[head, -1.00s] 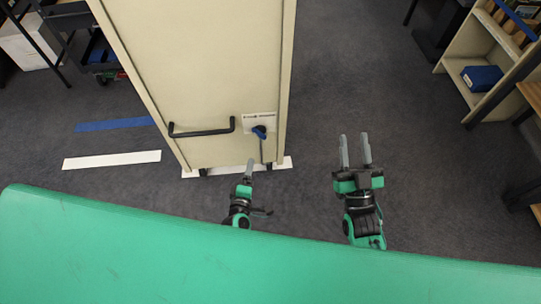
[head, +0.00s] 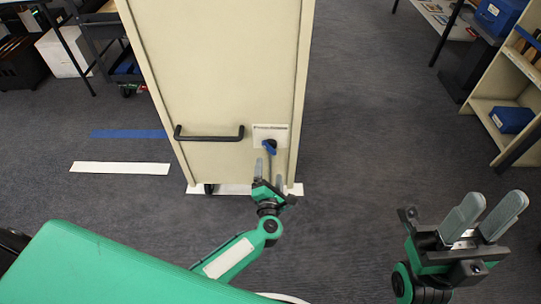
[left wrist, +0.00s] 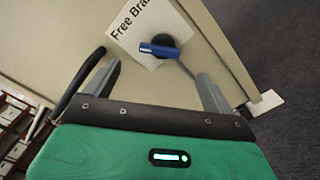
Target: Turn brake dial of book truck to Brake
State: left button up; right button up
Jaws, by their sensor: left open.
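The book truck (head: 215,75) is a tall cream cabinet on casters with a black handle on its end panel. Its brake dial (head: 269,146) is a blue lever on a dark hub, mounted on a white label plate. In the left wrist view the dial (left wrist: 159,50) sits ahead of and between my fingers, its blue lever pointing left, below the words "Free" and a partly hidden "Bra...". My left gripper (head: 268,176) is open just below the dial, apart from it. My right gripper (head: 482,216) is at the lower right, its two fingers apart, holding nothing.
The black handle (head: 208,136) is left of the dial; in the left wrist view it lies close to my left finger. White tape (head: 120,168) and blue tape (head: 130,134) mark the floor. A cream shelf (head: 490,115) with blue boxes stands right. Carpet between is clear.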

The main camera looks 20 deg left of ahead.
aim_at(270, 150)
pick_arm(q)
jog(key=b+x, duration=0.1)
jog(key=x, duration=0.7)
jog(key=shift+w+a+f+b, duration=0.1)
jog(key=shift+w+a+b, duration=0.05)
jog(key=shift+w+b, duration=0.2)
jog(key=shift+c, duration=0.2)
jog(key=c, duration=0.9)
